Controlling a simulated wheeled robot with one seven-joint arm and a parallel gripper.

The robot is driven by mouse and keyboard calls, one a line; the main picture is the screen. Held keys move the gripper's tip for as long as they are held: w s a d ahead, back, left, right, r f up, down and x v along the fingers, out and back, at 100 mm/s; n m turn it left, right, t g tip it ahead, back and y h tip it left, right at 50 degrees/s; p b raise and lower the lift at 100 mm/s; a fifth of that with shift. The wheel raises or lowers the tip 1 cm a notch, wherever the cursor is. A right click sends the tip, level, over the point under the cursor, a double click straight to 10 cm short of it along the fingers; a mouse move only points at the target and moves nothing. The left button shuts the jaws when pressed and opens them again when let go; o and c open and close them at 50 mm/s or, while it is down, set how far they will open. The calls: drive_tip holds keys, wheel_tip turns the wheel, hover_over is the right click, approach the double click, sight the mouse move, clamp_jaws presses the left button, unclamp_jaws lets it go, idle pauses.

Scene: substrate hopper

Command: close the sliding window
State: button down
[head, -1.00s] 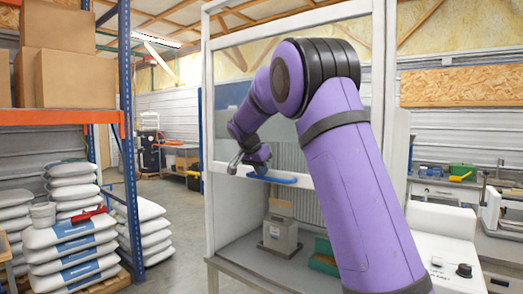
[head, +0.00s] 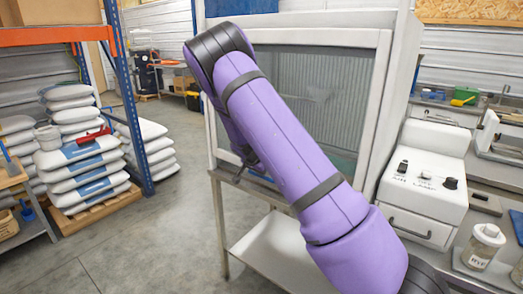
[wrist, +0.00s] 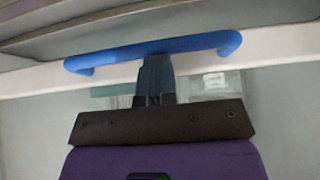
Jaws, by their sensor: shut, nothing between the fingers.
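The sliding window (head: 345,90) is a white-framed glass sash in the front of a white cabinet. Its frame sits low, with corrugated wall visible through the glass. A blue bar handle (wrist: 205,43) runs along the sash's white lower rail (wrist: 275,45) in the wrist view. In the head view only a bit of the handle (head: 262,177) shows beside my arm. My gripper (wrist: 156,62) is shut, its fingertips at the middle of the handle, seemingly against it and not around it. My arm hides much of the lower rail, so any gap below it cannot be told.
A white control box with knobs (head: 425,175) and a jar (head: 482,247) stand at the right. A lower shelf (head: 280,245) lies under the cabinet. Stacked sacks (head: 85,165) stand at the left. The floor (head: 180,215) between is clear.

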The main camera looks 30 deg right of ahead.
wheel_tip(320, 180, down, 8)
drive_tip(key=shift+f, duration=0.15)
drive_tip(key=shift+s+f, duration=0.1)
drive_tip(key=shift+s, duration=0.1)
idle(0.4)
drive_tip(key=r, duration=0.5)
drive_tip(key=shift+w+d+r, duration=0.1)
drive_tip(key=shift+w+d, duration=0.05)
drive_tip(key=shift+w, duration=0.1)
drive_tip(key=v, duration=0.9)
drive_tip(key=shift+r, duration=0.2)
